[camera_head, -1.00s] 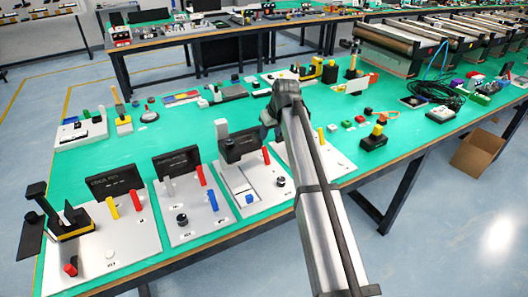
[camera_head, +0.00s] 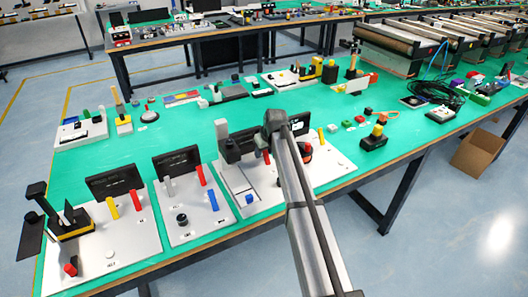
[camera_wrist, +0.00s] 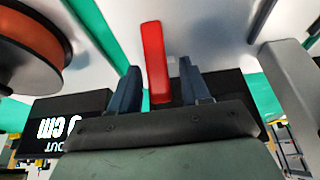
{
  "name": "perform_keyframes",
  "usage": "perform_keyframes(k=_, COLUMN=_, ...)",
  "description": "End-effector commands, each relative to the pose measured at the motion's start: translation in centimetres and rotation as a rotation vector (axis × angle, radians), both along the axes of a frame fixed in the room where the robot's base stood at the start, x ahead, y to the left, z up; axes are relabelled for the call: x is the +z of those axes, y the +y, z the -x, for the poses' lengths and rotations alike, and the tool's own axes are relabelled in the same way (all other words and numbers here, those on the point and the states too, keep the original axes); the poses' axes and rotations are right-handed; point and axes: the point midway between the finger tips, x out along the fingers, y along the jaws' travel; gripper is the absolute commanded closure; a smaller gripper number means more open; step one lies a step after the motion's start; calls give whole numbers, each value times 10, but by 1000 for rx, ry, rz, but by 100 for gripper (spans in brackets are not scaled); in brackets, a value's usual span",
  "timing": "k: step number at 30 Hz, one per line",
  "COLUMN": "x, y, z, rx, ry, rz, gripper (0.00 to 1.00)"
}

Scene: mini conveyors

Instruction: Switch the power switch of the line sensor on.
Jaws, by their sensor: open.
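A red lever (camera_wrist: 153,50) stands between the two fingers of my gripper (camera_wrist: 160,75) in the wrist view. The fingers are open, one on each side of it, with gaps visible; I cannot tell whether either touches it. In the head view a red lever (camera_head: 266,157) shows beside my arm on a white panel (camera_head: 240,186); my fingers are hidden there. A dark display (camera_wrist: 62,120) with upside-down writing including "OUT" and "cm" shows at left in the wrist view. I cannot read which switch belongs to the line sensor.
A brown-orange reel (camera_wrist: 35,38) is close at upper left in the wrist view, and a grey block (camera_wrist: 292,85) is at right. Other panels with levers (camera_head: 111,207) stand to the left in the head view.

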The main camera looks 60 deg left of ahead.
Motion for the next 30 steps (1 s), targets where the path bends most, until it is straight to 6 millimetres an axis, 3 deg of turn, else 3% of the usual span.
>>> perform_keyframes(k=11, x=-3, y=1, z=0, rx=0, ry=0, rz=0, gripper=54)
perform_keyframes(k=25, x=-3, y=1, z=0, rx=0, ry=0, rz=0, gripper=99)
perform_keyframes(k=30, x=-3, y=1, z=0, rx=0, ry=0, rz=0, gripper=100)
